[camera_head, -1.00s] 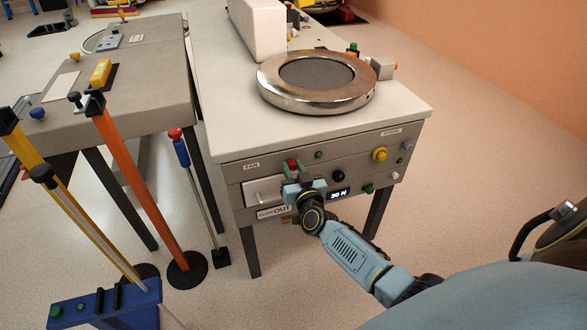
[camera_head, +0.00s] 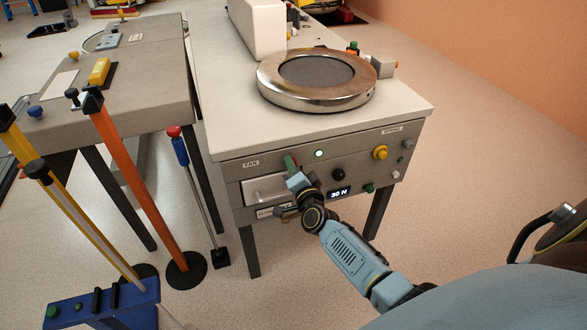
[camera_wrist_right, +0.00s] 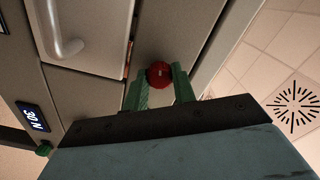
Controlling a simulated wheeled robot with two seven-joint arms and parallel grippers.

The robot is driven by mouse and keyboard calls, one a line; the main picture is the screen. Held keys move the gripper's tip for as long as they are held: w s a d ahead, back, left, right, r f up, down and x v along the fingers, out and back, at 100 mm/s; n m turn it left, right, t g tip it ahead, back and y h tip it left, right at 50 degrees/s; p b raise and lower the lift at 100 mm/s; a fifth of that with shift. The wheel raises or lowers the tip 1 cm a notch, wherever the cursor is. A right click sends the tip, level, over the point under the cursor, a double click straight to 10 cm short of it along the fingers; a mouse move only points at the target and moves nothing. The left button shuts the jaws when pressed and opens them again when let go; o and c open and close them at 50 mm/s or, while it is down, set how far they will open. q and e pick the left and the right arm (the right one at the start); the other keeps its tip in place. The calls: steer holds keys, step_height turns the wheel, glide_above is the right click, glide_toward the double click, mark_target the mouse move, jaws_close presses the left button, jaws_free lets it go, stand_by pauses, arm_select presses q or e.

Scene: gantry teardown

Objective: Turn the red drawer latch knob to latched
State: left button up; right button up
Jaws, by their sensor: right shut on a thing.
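The red knob (camera_wrist_right: 158,74) shows in the right wrist view between the two green fingertips of my right gripper (camera_wrist_right: 161,88), on the grey panel beside the drawer front (camera_wrist_right: 88,30). My right gripper is shut on the knob. In the head view my right gripper (camera_head: 291,163) is turned on edge at the panel above the drawer (camera_head: 266,189), and it hides the knob. A small round lamp (camera_head: 319,153) just right of the gripper glows pale green. My left gripper is not in view.
The panel also carries a black knob (camera_head: 338,174), a yellow knob (camera_head: 380,153) and a display (camera_head: 340,193) reading 30 N. A round metal plate (camera_head: 317,80) sits on the bench top.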

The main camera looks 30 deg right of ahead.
steer(key=shift+m, duration=0.7)
steer(key=shift+m+b, duration=0.3)
steer(key=shift+m, duration=0.4)
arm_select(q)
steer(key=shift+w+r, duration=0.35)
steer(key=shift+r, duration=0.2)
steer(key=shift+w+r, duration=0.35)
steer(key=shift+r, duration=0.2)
arm_select(e)
steer(key=shift+m, duration=0.3)
steer(key=o, duration=1)
steer(key=shift+s, duration=0.15)
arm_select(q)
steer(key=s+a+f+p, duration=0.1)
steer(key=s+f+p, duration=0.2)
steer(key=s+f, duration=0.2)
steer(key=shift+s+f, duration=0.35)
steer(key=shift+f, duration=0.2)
arm_select(e)
steer(key=v, duration=1.3)
